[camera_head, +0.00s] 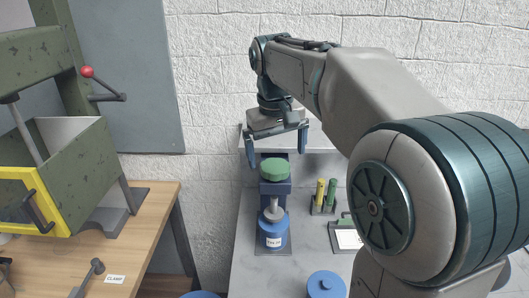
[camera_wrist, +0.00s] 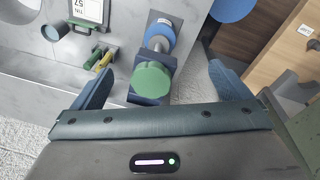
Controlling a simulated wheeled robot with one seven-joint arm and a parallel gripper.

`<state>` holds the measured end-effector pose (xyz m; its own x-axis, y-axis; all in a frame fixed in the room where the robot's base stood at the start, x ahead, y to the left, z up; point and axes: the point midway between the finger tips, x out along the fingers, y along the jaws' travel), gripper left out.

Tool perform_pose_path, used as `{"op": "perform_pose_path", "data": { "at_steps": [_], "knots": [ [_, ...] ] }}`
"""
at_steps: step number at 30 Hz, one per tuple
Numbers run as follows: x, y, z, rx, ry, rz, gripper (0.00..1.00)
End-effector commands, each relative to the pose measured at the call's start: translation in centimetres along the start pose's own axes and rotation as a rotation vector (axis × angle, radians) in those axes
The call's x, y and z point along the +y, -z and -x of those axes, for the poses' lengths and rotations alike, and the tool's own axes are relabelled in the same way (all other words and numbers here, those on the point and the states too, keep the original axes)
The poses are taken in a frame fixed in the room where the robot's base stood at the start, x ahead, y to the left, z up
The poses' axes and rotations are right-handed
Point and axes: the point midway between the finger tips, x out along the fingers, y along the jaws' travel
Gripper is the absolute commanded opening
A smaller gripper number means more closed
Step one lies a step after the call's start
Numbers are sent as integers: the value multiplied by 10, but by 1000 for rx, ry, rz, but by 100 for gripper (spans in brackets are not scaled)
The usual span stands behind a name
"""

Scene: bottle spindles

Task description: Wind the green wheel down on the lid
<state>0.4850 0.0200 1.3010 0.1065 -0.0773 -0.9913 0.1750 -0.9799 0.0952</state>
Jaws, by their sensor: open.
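The stand has a dark blue block (camera_head: 275,188) behind and below the wheel. My gripper (camera_head: 277,160) is open and empty, pointing down, its two fingers spread over the wheel's far side. In the wrist view the green wheel (camera_wrist: 152,85) lies ahead of and between the open fingers, nearer the left one. I see no contact between fingers and wheel.
A small rack with yellow and green tubes (camera_head: 325,193) stands right of the stand. A blue round container (camera_head: 326,285) is at the front. A wooden table (camera_head: 150,215) with a green clamp machine (camera_head: 85,175) is at the left, across a gap from the grey bench.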

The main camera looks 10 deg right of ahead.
Motion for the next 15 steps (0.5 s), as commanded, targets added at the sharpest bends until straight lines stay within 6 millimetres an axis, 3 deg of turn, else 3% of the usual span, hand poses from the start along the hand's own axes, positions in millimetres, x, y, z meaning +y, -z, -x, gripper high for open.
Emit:
{"op": "perform_pose_path", "data": {
  "at_steps": [1,6,15],
  "knots": [
    [5,17,5,-13,10,6,97],
    [18,56,18,-53,44,26,97],
    [38,88,25,-87,92,34,97]
  ]
}}
